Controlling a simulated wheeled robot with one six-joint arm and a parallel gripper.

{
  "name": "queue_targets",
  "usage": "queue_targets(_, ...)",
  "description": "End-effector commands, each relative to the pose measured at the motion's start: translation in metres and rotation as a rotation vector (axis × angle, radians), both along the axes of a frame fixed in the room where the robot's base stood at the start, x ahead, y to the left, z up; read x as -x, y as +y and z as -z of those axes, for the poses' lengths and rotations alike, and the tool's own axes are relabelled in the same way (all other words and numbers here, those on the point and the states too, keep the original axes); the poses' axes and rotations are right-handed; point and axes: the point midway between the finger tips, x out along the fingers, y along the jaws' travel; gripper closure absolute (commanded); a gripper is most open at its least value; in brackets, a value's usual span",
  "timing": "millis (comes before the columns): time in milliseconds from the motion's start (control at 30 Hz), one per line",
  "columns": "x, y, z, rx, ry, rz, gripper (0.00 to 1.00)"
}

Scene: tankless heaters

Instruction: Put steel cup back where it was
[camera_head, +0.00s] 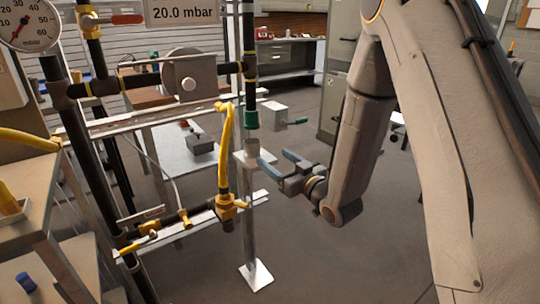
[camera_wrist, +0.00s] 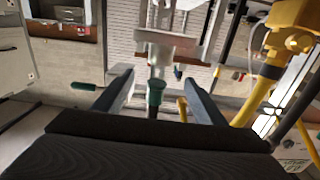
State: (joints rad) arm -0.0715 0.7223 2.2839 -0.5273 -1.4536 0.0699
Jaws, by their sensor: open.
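The steel cup (camera_head: 252,146) is a small silver cylinder standing upright on the square top plate (camera_head: 240,160) of a metal post stand. It sits just under the green fitting (camera_head: 252,120) of a vertical black pipe. My gripper (camera_head: 275,157) is open and empty, right of the cup, its fingers pointing at it. In the wrist view, which looks upside down, the cup (camera_wrist: 160,60) lies ahead of the gap between the two fingers (camera_wrist: 158,78). The green fitting (camera_wrist: 155,92) shows in that gap. I cannot tell if a finger touches the cup.
Yellow gas pipe (camera_head: 224,150) rises left of the post. The stand's base plate (camera_head: 256,275) is on the floor. Floor at lower right is clear.

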Motion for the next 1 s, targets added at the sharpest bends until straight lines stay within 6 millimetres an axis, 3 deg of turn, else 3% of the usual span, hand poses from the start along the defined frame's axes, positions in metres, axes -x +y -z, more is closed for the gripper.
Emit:
queue_targets(167, 0.002, -0.004, -0.001, 0.039, 0.034, 0.019, 0.35)
queue_targets(333, 0.002, -0.015, -0.001, 0.175, 0.182, 0.093, 0.35)
queue_targets(467, 0.017, -0.032, 0.001, 0.286, 0.348, 0.167, 0.35)
queue_targets(567, 0.04, -0.046, 0.002, 0.356, 0.483, 0.219, 0.35)
queue_targets(767, 0.111, -0.071, -0.001, 0.458, 0.774, 0.296, 0.35)
queue_targets(1000, 0.232, -0.085, -0.014, 0.53, 1.142, 0.316, 0.35)
